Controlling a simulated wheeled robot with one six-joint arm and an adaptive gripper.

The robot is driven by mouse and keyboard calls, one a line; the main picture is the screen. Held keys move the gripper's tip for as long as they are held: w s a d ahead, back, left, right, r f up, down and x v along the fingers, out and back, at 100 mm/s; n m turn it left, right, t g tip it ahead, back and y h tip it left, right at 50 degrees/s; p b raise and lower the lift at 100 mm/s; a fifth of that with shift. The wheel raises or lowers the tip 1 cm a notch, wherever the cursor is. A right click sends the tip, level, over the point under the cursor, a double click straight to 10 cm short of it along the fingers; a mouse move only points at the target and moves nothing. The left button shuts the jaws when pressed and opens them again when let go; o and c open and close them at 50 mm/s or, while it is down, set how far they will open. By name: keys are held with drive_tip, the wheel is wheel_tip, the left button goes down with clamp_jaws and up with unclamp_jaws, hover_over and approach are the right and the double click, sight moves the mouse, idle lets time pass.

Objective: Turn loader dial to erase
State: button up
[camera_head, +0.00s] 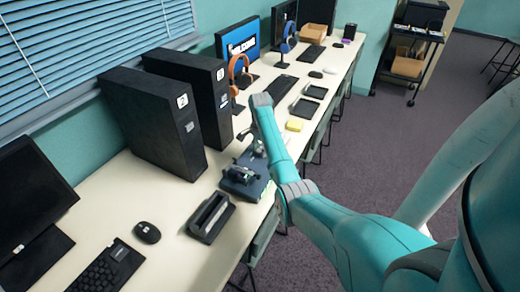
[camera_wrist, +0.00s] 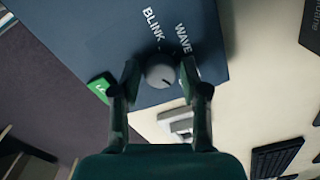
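The loader (camera_wrist: 100,45) is a dark blue box with white words BLINK and WAVE on its face. No ERASE label is visible; part of the face is hidden behind my gripper. My gripper (camera_wrist: 161,70) has one fingertip on each side of the dial, close to it; I cannot tell if both touch. In the head view my gripper (camera_head: 240,172) is low over the loader (camera_head: 243,188) at the desk's front edge.
A green label (camera_wrist: 101,87) is at the loader's edge. A black open tray (camera_head: 211,217) stands beside the loader, with a mouse (camera_head: 147,232) and keyboard (camera_head: 106,270) farther left. Two black computer towers (camera_head: 150,125) stand behind.

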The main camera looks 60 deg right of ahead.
sight(260, 150)
drive_tip(key=shift+r, duration=0.1)
wheel_tip(260, 150, up, 7)
drive_tip(key=shift+r, duration=0.15)
idle(0.6)
idle(0.5)
